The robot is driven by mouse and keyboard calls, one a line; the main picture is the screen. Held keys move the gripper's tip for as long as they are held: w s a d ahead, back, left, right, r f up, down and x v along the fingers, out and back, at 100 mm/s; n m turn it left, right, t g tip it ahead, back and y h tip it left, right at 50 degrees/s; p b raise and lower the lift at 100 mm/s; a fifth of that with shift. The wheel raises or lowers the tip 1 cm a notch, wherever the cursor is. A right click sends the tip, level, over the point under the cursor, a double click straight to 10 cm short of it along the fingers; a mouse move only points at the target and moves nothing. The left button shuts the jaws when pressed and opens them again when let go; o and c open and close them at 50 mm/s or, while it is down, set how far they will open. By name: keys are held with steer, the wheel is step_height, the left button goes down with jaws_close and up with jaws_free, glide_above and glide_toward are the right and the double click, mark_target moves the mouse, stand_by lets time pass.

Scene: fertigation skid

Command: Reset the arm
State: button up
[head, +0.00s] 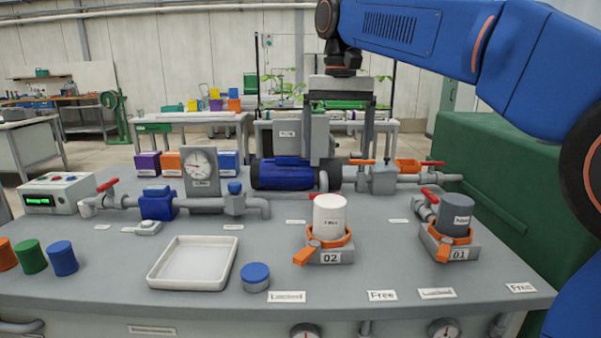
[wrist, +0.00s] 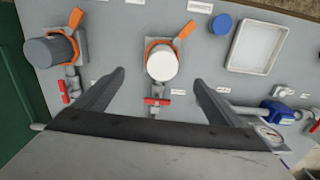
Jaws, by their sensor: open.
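My blue arm reaches in from the upper right in the head view. My gripper (head: 342,150) hangs down above the back of the skid table, with its two fingers apart and nothing between them. In the wrist view my gripper (wrist: 158,78) also shows its fingers spread, with the white canister (wrist: 162,65) seen beyond the gap. That white canister (head: 329,214) stands in an orange-clamped holder labelled 02. A grey canister (head: 455,216) stands in the holder labelled 01. Both orange clamp handles point towards the front.
A white tray (head: 194,263) and a blue-capped jar (head: 255,276) stand at the front. A blue pump (head: 282,174), a gauge (head: 200,168) and pipes with red valve handles (head: 429,193) line the back. A green cabinet (head: 500,170) stands at right. The table's front middle is mostly clear.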

steer(key=s+d+f+t, duration=0.2)
steer(key=s+d+f, duration=0.9)
steer(key=s+d, duration=0.15)
steer(key=s+d+f+t, duration=0.1)
steer(key=s+d+f, duration=0.3)
steer(key=s+f, duration=0.3)
steer(key=s+d+f+t, duration=0.1)
steer(key=s+d+f, duration=0.3)
steer(key=s+f, duration=0.3)
step_height(320, 180, down, 6)
steer(key=shift+d+r+t, duration=0.15)
steer(key=shift+d+t, duration=0.1)
steer(key=shift+t, duration=0.05)
steer(key=shift+c, duration=0.3)
